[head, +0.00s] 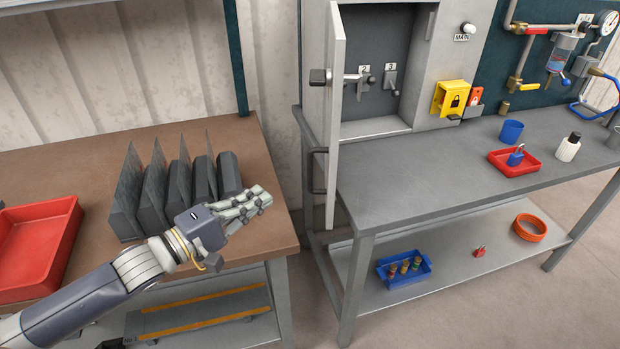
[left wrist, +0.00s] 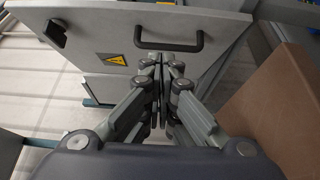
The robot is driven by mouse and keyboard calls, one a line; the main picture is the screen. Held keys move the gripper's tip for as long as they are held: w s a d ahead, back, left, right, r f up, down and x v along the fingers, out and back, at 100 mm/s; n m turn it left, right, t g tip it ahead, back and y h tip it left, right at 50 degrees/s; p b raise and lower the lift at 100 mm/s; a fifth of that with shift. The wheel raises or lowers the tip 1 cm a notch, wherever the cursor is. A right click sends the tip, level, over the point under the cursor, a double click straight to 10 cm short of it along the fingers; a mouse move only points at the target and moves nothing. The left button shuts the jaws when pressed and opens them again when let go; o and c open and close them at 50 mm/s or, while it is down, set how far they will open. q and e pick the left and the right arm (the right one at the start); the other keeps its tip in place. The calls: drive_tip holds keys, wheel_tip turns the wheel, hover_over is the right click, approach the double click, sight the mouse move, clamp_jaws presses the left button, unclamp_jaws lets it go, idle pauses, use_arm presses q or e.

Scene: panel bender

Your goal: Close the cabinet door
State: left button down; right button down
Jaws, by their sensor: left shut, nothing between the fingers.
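The cabinet door (head: 334,120) of the grey cabinet (head: 376,60) stands open, seen almost edge-on in the head view. It swings out over the left end of the grey bench. Its outer face (left wrist: 95,25) fills the top of the left wrist view, with a black bar handle (left wrist: 168,47), a yellow warning sign (left wrist: 111,59) and a black knob (left wrist: 52,32). My left gripper (head: 268,197) is shut and empty, left of the door above the brown table's edge. In the left wrist view its fingertips (left wrist: 163,66) appear just below the handle; contact is not clear. My right gripper is not in view.
The brown table (head: 80,160) holds dark bent parts (head: 180,180) and a red tray (head: 40,245). On the grey bench (head: 430,165) are a red tray with a blue padlock (head: 516,157), a blue cup (head: 511,131) and a white bottle (head: 568,147). A narrow gap separates both tables.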

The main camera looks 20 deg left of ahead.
sight(310, 180)
use_arm(q)
drive_tip(key=p+x, duration=0.1)
drive_tip(key=x, duration=0.7)
drive_tip(key=shift+w+d+p, duration=0.15)
drive_tip(key=shift+w+p, duration=0.2)
drive_tip(key=shift+w+d+f+p, duration=0.1)
drive_tip(key=shift+w+d+p, duration=0.15)
drive_tip(key=shift+d, duration=0.45)
drive_tip(key=shift+w+d+r+p, duration=0.1)
drive_tip(key=shift+w+d+p, duration=0.1)
drive_tip(key=shift+d, duration=0.45)
drive_tip(key=shift+w+d+f+p, duration=0.1)
drive_tip(key=shift+w+d+p, duration=0.15)
drive_tip(key=shift+d, duration=0.45)
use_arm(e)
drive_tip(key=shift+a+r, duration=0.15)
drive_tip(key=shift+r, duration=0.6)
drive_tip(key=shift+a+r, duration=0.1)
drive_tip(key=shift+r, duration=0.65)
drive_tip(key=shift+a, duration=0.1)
